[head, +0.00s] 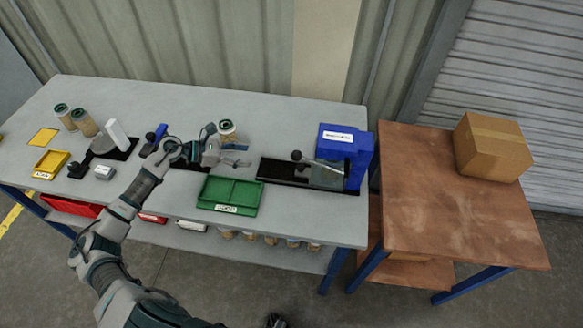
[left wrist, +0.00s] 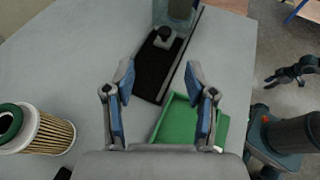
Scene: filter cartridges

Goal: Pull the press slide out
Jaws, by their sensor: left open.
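The press is a blue housing (head: 345,150) with a white label at the right end of the grey bench. A black base (head: 275,170) runs left from it. A grey slide part (head: 328,177) sits at the housing's mouth, with a dark round knob (head: 297,155) at its left. In the left wrist view the knob (left wrist: 165,35) stands beyond my fingertips. My left gripper (head: 238,155) is open and empty, over the bench left of the base and apart from the knob. What looks like my right gripper (left wrist: 293,72) shows small in the left wrist view; its jaws are unclear.
A green tray (head: 229,194) lies in front of the base. A filter cartridge (head: 228,130) stands behind my left gripper. More cartridges, a yellow bin (head: 50,164) and a fixture with a white lever (head: 116,134) are at the left. A wooden table with a cardboard box (head: 492,146) stands right.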

